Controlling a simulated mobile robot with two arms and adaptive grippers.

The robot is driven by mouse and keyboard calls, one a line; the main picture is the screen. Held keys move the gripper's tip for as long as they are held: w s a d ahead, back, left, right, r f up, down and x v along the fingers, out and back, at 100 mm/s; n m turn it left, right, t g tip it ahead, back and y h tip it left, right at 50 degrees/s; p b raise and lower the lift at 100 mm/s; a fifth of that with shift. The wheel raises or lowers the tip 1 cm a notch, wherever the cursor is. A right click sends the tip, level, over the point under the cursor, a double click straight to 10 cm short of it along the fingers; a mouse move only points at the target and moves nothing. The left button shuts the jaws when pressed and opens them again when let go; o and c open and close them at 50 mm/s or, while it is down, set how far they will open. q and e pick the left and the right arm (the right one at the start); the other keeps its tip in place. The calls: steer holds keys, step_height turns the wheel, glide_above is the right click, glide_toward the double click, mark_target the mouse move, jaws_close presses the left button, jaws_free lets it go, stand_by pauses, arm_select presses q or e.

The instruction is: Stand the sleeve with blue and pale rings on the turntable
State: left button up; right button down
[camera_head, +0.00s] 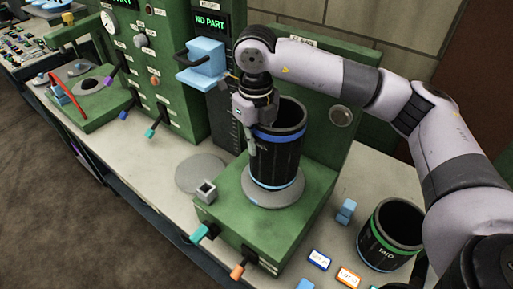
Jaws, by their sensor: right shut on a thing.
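The black sleeve with blue rings near its top and bottom (276,160) is upright over the round grey turntable (291,195) on a green machine base. Its bottom sits at the disc, on it or barely above; I cannot tell which. A paler line shows by the lower ring. My right gripper (254,139) comes down from above and is shut on the sleeve's upper left wall. Its fingertips are partly hidden against the wall. My left gripper is not in view.
Another black sleeve with a green ring (389,233) stands at the lower right. Small blue blocks (346,211) and label cards (320,259) lie near it. A flat grey disc (201,173) lies left of the base. Teal (205,233) and orange (243,265) levers stick out in front.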

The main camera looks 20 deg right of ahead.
steer(key=shift+w+f+p, duration=0.1)
steer(key=shift+f+p, duration=0.3)
steer(key=shift+f, duration=1.1)
steer(key=c, duration=2.2)
jaws_free()
steer(key=shift+f, duration=0.1)
steer(key=o, duration=0.5)
